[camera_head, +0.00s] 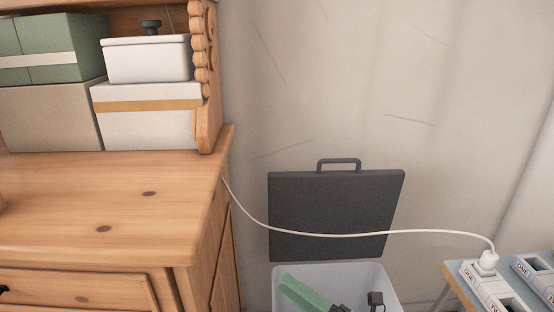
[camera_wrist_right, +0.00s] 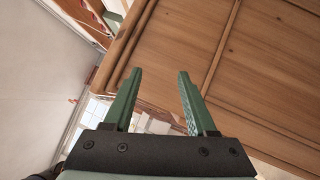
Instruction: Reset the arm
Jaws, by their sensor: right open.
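My right gripper (camera_head: 284,282) shows at the bottom of the head view, in front of the pale bin. In the right wrist view the gripper (camera_wrist_right: 160,75) is open, with a clear gap between the fingers and nothing held. The wooden dresser (camera_wrist_right: 235,60) lies beyond the fingertips in that view. My left gripper is not in view.
The wooden dresser (camera_head: 110,205) carries boxes at the left. A dark panel with a handle (camera_head: 335,205) stands against the wall behind the pale bin (camera_head: 350,272). A white cable (camera_head: 350,233) hangs across to a power strip (camera_head: 485,285) on a small table.

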